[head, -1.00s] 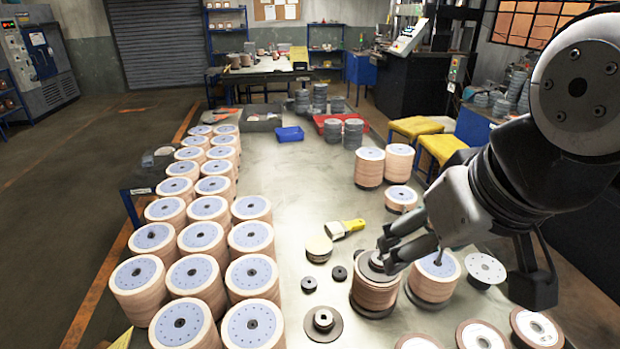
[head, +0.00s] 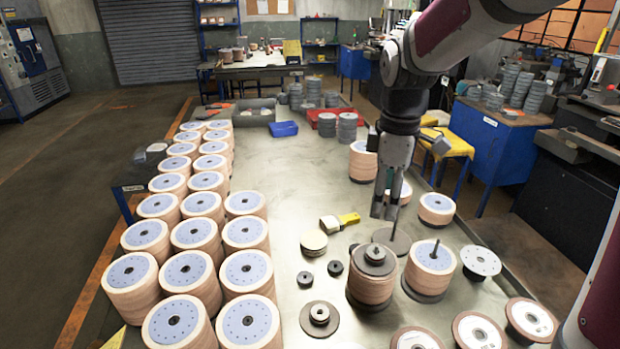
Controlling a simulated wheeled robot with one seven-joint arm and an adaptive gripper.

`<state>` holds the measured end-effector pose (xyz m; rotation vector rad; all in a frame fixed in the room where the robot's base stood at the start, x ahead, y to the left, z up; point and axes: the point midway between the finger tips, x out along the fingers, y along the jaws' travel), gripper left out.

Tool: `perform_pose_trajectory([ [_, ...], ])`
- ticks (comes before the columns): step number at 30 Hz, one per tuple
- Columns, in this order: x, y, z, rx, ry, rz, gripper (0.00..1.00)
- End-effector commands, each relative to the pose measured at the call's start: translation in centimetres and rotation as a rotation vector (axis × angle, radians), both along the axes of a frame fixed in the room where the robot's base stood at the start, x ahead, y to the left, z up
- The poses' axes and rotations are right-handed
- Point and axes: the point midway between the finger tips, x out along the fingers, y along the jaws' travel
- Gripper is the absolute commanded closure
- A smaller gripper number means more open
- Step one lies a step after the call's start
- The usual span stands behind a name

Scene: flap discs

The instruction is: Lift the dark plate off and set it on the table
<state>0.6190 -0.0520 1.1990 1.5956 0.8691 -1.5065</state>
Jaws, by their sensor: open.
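The dark plate (head: 360,266) lies on top of a stack of tan flap discs (head: 371,289), with a round dark hub (head: 375,254) at its centre. My gripper (head: 384,214) points down, open and empty, above and behind that stack, apart from it. Below the fingers is another dark disc (head: 384,236), partly hidden by the stack, with a thin upright rod beside the fingertips. A further dark plate with a hub (head: 320,318) lies on the table (head: 290,235) at the front.
A disc stack with an upright rod (head: 430,267) stands right of the plate's stack. Rows of blue-topped stacks (head: 243,270) fill the left side. The table's middle is clear.

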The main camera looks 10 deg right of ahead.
Motion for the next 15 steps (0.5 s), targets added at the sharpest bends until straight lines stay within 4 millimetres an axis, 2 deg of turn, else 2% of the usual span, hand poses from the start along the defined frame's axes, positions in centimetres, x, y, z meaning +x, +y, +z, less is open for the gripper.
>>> perform_pose_trajectory([
  [1,0.9,-0.4,-1.1,0.003,0.023,0.042,0.34],
  [6,2.5,-1.1,-3.2,0.013,0.062,0.158,0.34],
  [11,3.0,-1.4,-4.3,0.018,0.076,0.196,0.34],
  [15,2.9,-1.3,-6.2,0.019,0.08,0.198,0.34],
])
